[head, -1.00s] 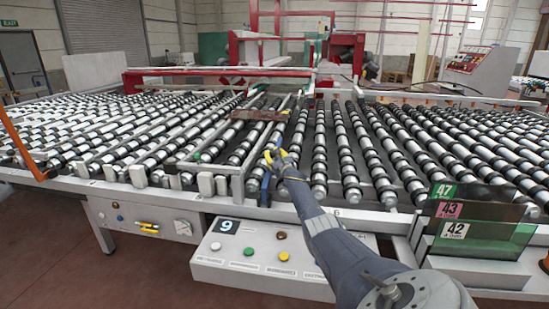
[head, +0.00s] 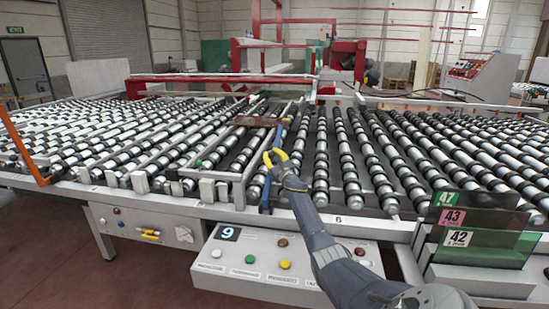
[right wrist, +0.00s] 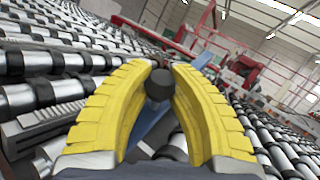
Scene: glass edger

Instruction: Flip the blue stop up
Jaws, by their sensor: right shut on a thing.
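The blue stop (head: 266,194) is a narrow blue bar at the front edge of the roller table, in the middle of the head view. My right gripper (head: 271,157), with yellow fingers, is over the rollers at the bar. In the right wrist view the yellow fingers (right wrist: 160,80) are closed around a black knob (right wrist: 159,86), with blue bar (right wrist: 152,128) showing below it. More blue shows beyond the fingers. The gripper hides part of the stop, so its exact tilt is hard to tell. My left gripper is not in view.
The roller table (head: 345,204) spreads left and right. A control box (head: 205,268) with coloured buttons sits below its front edge. Numbered glass panes (head: 480,228) stand at the right front. A red frame (head: 195,78) crosses the back.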

